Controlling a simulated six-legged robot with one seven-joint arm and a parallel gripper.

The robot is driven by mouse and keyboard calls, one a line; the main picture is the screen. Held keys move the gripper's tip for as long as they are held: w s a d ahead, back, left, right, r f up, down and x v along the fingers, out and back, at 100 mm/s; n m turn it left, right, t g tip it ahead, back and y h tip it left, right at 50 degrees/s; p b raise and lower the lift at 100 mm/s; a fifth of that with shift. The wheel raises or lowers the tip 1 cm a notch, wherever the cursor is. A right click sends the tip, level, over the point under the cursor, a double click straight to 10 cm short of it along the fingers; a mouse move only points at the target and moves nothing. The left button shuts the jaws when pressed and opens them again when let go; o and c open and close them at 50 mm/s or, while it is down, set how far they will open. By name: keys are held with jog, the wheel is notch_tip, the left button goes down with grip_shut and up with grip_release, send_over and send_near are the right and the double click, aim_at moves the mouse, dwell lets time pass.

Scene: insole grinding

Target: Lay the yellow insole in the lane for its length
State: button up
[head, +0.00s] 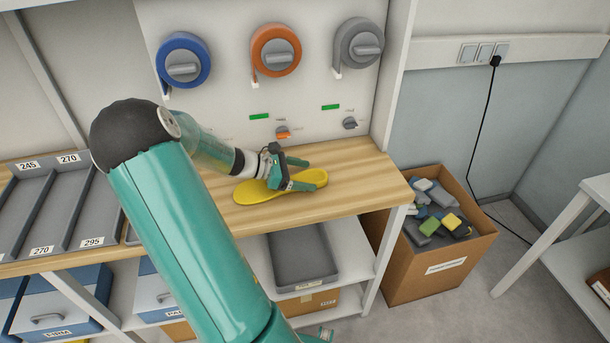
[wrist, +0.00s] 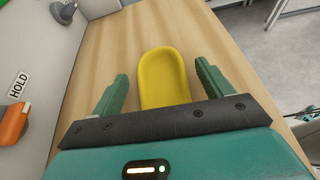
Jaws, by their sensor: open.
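The yellow insole (head: 252,192) lies flat on the wooden bench top at its right part. My gripper (head: 302,174) is just over the insole, with its fingers apart. In the wrist view the insole (wrist: 164,78) lies between the two open fingers (wrist: 160,90), with a gap on each side; its near part is hidden behind my gripper's body. The grey lanes (head: 59,207) stand at the left end of the bench, with labels reading 245, 270 and 295. My arm covers part of the bench beside them.
A back panel with blue (head: 184,59), orange (head: 276,50) and grey (head: 359,43) reels rises behind the bench, with small knobs below. A cardboard box (head: 432,270) of scraps stands on the floor to the right. The bench right of the insole (head: 366,183) is clear.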

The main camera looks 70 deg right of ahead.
notch_tip(320, 180, up, 4)
send_over(264, 187)
jog(key=s+d, duration=0.1)
jog(key=s, duration=0.1)
jog(key=shift+w+f, duration=0.1)
jog(key=shift+w, duration=0.15)
jog(key=shift+w+a+r, duration=0.25)
jog(key=shift+w+a, duration=0.05)
jog(key=shift+w, duration=0.25)
jog(key=shift+w+a, duration=0.2)
jog(key=shift+a, duration=0.05)
jog(key=w+a+r+m+t+y, duration=0.1)
jog(key=w+a+r+t, duration=0.1)
jog(key=a, duration=0.9)
jog(key=w+a+r+m+t+y, duration=0.2)
jog(key=a+r+t, duration=0.3)
jog(key=a, duration=0.7)
jog(key=w+a+r+m+t+y, duration=0.1)
jog(key=w+a+r+t, duration=0.2)
jog(key=a+t, duration=0.4)
jog(key=w+a, duration=0.1)
jog(key=a, duration=0.4)
jog(key=shift+a+r, duration=0.15)
jog(key=shift+r, duration=0.1)
jog(key=shift+o, duration=0.5)
jog(key=s+a+r+m+t+y, duration=0.1)
jog(key=s+a+r+t+y, duration=0.1)
jog(key=a, duration=0.8)
jog(key=shift+s+r+m+t, duration=0.3)
jog(key=shift+s+t, duration=0.4)
